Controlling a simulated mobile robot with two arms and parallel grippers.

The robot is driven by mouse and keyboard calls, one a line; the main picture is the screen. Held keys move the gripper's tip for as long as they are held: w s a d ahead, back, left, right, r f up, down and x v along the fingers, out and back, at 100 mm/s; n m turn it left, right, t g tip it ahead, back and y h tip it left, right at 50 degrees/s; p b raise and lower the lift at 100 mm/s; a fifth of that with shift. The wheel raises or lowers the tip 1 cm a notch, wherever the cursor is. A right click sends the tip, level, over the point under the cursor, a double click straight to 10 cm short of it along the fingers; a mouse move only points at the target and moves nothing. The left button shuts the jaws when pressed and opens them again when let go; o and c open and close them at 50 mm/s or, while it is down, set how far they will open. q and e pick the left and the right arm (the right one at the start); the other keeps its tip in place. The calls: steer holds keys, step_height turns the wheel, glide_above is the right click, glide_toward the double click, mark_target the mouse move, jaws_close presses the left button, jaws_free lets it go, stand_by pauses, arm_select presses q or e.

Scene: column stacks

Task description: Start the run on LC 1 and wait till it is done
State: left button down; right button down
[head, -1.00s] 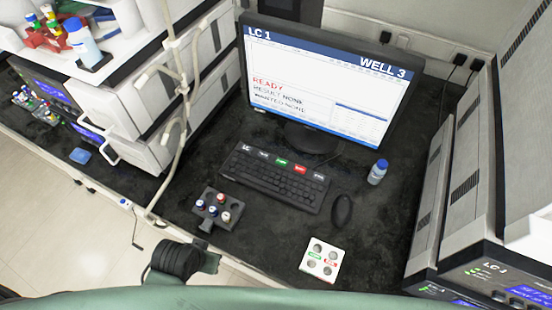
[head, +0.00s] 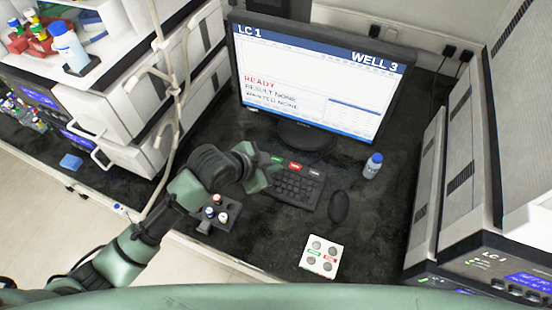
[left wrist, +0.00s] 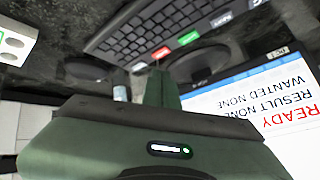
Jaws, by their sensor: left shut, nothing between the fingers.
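The monitor (head: 315,88) reads LC 1, WELL 3, READY, RESULT NONE, WANTED NONE; part of its screen shows upside down in the left wrist view (left wrist: 265,100). The black keyboard (head: 297,189) stands in front of it, with a green key (head: 278,160) and a red key (head: 295,166) in its top row. My left gripper (head: 264,168) is shut and empty over the keyboard's left part, close to the green key; I cannot tell whether it touches. Its arm hides the keyboard's left end. In the left wrist view the green key (left wrist: 188,38) is just beyond the fingertips (left wrist: 160,72). My right gripper is not in view.
A vial rack (head: 226,213) stands below my left arm. A mouse (head: 338,207), a blue-capped bottle (head: 372,166) and a white pad with round wells (head: 321,257) stand to the right. Instrument stacks (head: 465,190) flank the bench on both sides.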

arm_select(q)
steer(key=w+r+m, duration=0.2)
steer(key=w+m, duration=0.2)
steer(key=w, duration=0.4)
steer(key=shift+w+r+h, duration=0.15)
steer(key=shift+r+h, duration=0.15)
steer(key=shift+r, duration=0.05)
steer(key=shift+a, duration=0.1)
step_height(320, 180, down, 7)
steer(key=b, duration=0.7)
steer(key=shift+f+b, duration=0.45)
steer(key=shift+f, duration=0.45)
stand_by(0.4)
steer(key=shift+f, duration=0.15)
steer(key=shift+f, duration=0.25)
